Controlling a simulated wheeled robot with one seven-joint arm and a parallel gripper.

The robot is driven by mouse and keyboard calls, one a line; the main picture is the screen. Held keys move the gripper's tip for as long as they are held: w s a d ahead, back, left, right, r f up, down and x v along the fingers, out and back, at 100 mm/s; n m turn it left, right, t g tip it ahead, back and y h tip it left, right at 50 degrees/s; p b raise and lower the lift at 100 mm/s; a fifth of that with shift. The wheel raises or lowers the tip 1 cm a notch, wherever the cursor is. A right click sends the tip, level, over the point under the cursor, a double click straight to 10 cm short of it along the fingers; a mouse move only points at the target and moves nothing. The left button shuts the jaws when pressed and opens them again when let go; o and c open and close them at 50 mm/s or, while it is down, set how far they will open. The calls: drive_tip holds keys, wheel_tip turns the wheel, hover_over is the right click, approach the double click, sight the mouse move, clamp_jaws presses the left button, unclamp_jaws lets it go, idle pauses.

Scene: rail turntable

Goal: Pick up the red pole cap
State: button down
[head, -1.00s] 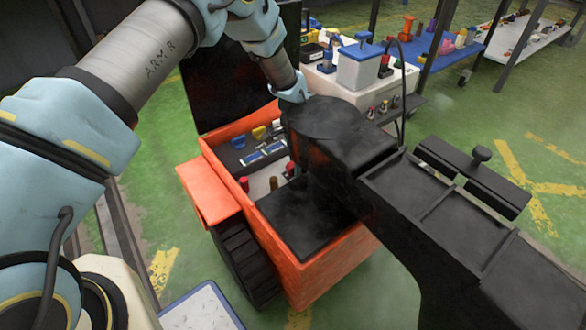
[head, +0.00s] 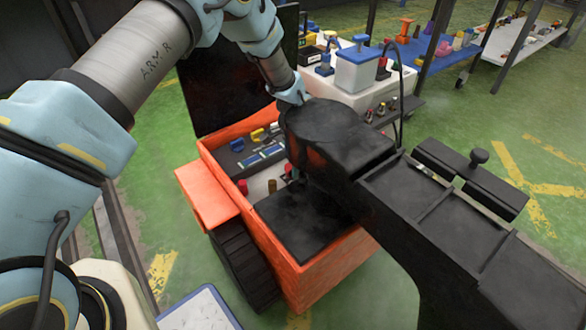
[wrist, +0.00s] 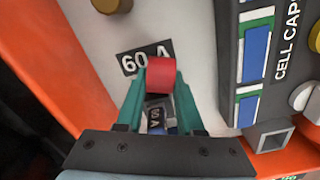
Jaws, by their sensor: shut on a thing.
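The red pole cap (wrist: 160,74) is a short red cylinder in the wrist view, between the teal fingertips of my gripper (wrist: 160,85). My gripper is shut on it. In the head view my gripper is mostly hidden behind a large black part. A red cap (head: 288,170) shows beside that part, over the orange cart; I cannot tell if it is the held one.
The orange cart (head: 270,240) holds a pale panel, a brown knob (head: 272,186), another red cap (head: 242,187) and blue cells (head: 262,153). In the wrist view a "60 A" plate (wrist: 140,57) lies behind the cap and a "CELL CAPS" strip (wrist: 285,45) is to the right.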

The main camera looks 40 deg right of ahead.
wheel_tip(320, 180, up, 17)
drive_tip(key=p, duration=0.2)
drive_tip(key=shift+r, duration=0.2)
drive_tip(key=c, duration=1.1)
unclamp_jaws()
clamp_jaws()
